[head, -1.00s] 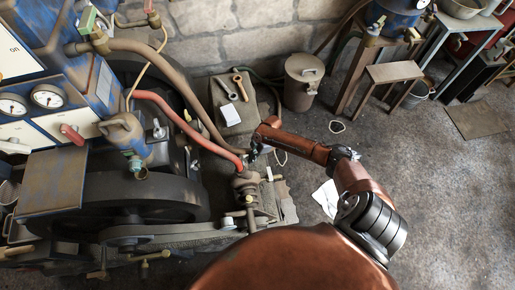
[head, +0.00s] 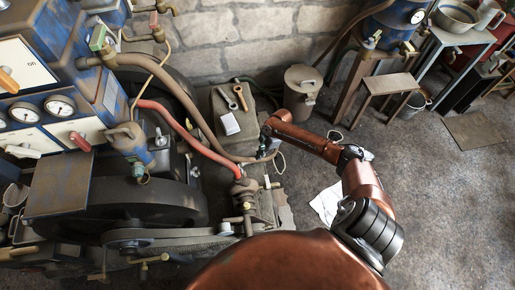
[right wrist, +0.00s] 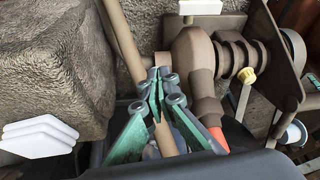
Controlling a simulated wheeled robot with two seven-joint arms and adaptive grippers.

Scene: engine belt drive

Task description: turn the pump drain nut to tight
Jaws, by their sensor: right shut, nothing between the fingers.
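The pump (head: 245,194) is a brown upright body at the engine's front right corner, with the red hose (head: 190,133) running into its top. In the right wrist view the pump body (right wrist: 193,55) lies just beyond the fingers, and the red hose end shows below it. I cannot tell for sure which fitting is the drain nut; a short brown stub (right wrist: 160,59) on the pump's side is partly hidden behind the fingertips. My right gripper (right wrist: 161,84) has green fingers, shut and empty, in front of the brown hose and close to this stub. My left gripper is out of view.
A brown hose (right wrist: 123,40) passes behind the fingers. A stone block (head: 228,112) with wrenches and a white packet stands behind the pump. A lidded can (head: 302,92) is further back. The floor to the right is mostly clear.

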